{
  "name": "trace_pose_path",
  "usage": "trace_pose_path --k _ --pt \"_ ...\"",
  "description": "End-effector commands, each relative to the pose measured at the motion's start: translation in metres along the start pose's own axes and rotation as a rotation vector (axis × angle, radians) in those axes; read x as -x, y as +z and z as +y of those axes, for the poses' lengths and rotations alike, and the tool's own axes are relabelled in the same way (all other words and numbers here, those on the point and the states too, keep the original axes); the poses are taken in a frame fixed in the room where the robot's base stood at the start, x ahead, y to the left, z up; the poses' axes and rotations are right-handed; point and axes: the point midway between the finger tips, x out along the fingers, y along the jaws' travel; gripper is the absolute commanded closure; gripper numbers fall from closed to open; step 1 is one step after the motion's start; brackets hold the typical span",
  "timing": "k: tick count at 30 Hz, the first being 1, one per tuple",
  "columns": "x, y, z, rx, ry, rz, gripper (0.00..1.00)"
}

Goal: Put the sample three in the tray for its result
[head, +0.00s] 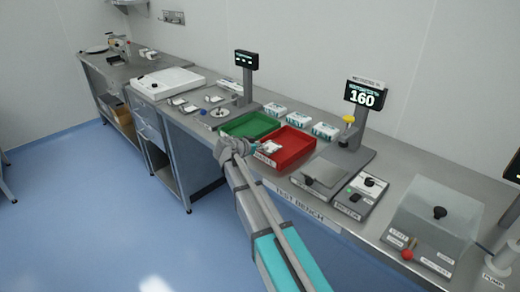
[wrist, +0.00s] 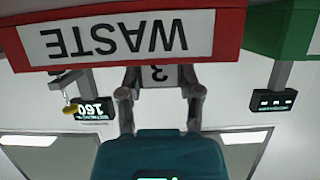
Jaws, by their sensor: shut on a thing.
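My gripper (wrist: 160,88) is shut on a pale sample (wrist: 159,76) marked "3", seen upside down in the wrist view. In the head view my gripper (head: 257,148) is at the front left of the red tray (head: 297,143), and the pale sample (head: 271,148) shows over that tray's near part. The red tray's label (wrist: 115,38) reads "WASTE" in the wrist view. The green tray (head: 249,125) stands left of the red one in the head view. Whether the sample touches the red tray I cannot tell.
A display (head: 364,97) reads "160" above a yellow-topped tester (head: 347,133). White boxes (head: 299,119) stand behind the trays. A second display (head: 246,60) rises behind the green tray. A clear-covered unit (head: 436,215) is at the right. The blue floor before the bench is open.

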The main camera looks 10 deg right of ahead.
Motion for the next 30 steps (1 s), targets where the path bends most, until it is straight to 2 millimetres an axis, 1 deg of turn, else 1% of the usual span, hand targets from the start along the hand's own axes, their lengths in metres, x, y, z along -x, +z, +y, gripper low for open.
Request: trace_pose_path --k 6,22,27,28,30 --pt "0.0 0.0 0.0 0.0 0.0 0.0 1.0" --pt "-0.005 0.011 0.0 0.0 0.001 0.0 1.0" --pt "-0.005 0.011 0.0 0.0 0.0 0.0 1.0" --pt "-0.005 0.011 0.0 0.0 0.0 0.0 0.52" --pt "-0.005 0.011 0.0 0.0 0.0 0.0 0.39"
